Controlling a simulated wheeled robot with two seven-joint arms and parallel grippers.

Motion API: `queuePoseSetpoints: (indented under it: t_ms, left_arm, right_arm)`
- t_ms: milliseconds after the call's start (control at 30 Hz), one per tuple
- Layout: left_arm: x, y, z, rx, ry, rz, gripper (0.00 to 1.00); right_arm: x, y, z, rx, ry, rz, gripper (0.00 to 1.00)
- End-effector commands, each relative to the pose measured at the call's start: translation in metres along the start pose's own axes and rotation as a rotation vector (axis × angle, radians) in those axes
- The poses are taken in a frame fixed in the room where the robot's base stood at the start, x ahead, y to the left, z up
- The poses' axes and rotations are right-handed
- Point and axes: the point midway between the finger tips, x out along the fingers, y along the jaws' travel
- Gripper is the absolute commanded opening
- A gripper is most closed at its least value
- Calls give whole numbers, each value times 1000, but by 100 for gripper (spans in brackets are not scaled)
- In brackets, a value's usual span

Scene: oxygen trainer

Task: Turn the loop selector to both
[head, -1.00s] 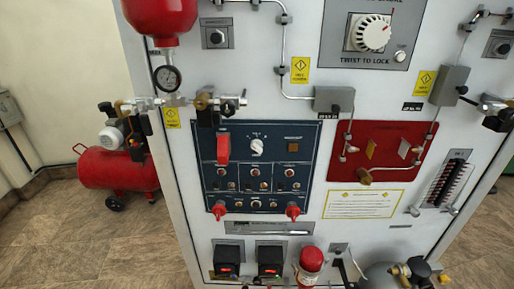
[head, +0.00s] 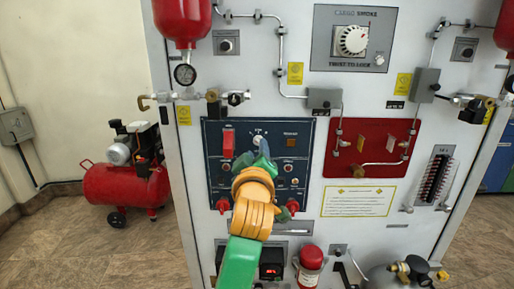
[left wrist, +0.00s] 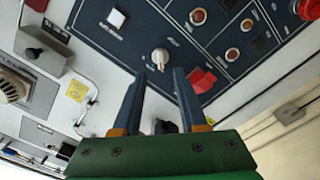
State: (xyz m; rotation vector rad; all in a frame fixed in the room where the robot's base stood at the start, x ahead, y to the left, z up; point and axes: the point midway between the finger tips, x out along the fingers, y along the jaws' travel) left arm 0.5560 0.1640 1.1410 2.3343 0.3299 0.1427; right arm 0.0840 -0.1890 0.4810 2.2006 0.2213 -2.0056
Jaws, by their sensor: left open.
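The loop selector appears to be the small white knob (head: 258,140) at the top middle of the dark blue panel (head: 213,178); its label is too small to read. My left gripper (head: 252,158) is in front of the panel, just below the knob in the head view. In the left wrist view the white knob (left wrist: 160,57) lies just beyond the tips of my open, empty left gripper (left wrist: 160,71), roughly centred between them. Contact is not visible. My left arm hides the panel's lower middle. My right gripper is not in view.
A red switch cover (head: 228,143) is left of the knob and shows close beside a finger in the left wrist view (left wrist: 202,80). A square button (head: 292,141) is to the right. Red-handled controls (head: 222,205) line the panel's lower edge. Pipes and a gauge (head: 185,74) stand out above.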

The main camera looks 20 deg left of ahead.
Motion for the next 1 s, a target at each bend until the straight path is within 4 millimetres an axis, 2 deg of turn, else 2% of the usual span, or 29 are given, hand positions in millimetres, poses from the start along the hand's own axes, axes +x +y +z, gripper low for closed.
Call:
queuePoseSetpoints:
  t_ms: [33,200,500,533,667,700,1000]
  left_arm:
    - [11,3,-4,6,1,-3,42]
    - [36,2,-2,4,-1,-2,42]
    - [43,0,1,3,-2,0,42]
    - [43,0,1,3,-2,0,39]
    - [42,0,1,3,-2,0,4]
    - [42,0,1,4,-2,-1,0]
    - [42,-1,1,14,-3,-2,0]
  right_arm:
    - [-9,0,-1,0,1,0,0]
    - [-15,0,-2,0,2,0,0]
    - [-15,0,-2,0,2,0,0]
    - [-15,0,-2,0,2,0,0]
    - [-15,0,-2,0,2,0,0]
    - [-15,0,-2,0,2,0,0]
    - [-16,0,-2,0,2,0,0]
